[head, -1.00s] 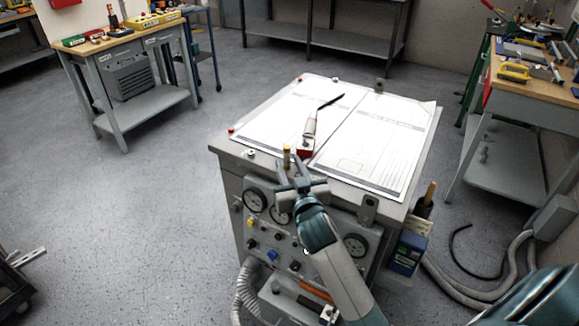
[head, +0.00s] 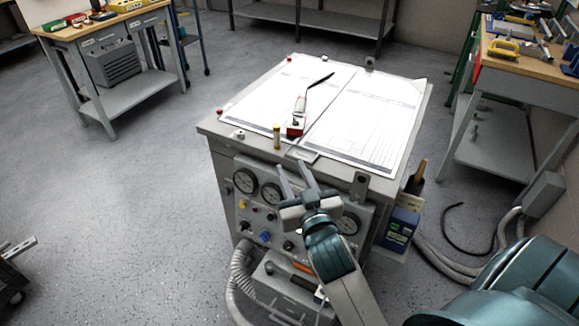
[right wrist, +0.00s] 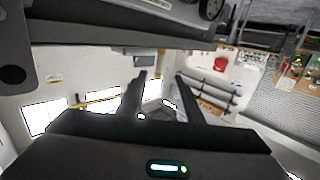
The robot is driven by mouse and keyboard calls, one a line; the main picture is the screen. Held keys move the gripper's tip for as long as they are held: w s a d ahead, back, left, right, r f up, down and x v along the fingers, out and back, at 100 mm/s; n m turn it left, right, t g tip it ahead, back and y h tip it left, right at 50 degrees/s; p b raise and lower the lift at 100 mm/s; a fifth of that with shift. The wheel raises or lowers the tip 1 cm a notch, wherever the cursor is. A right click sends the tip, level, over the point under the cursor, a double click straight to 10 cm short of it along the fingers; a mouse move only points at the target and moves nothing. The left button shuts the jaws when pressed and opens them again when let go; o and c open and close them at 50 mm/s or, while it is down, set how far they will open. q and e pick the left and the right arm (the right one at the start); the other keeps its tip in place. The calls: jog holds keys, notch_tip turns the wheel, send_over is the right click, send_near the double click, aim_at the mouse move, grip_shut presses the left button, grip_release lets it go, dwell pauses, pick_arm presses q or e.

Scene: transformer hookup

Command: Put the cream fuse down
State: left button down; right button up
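The cream fuse (head: 277,136), a small yellowish cylinder, stands upright on the cabinet top near its front edge. My right gripper (head: 294,168) is in front of the cabinet, below and slightly right of the fuse, and apart from it. Its two fingers are spread with nothing between them. The right wrist view also shows the open fingers (right wrist: 161,85), with no fuse in the gap. My left gripper is not in view.
The grey cabinet (head: 222,132) has gauges and knobs on its front. Paper sheets (head: 365,120) and a red-based tool (head: 296,130) lie on top. A workbench (head: 500,75) stands right, another (head: 95,60) at the far left.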

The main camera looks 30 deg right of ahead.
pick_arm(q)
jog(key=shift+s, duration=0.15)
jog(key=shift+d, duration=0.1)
pick_arm(e)
jog(key=shift+s, duration=0.1)
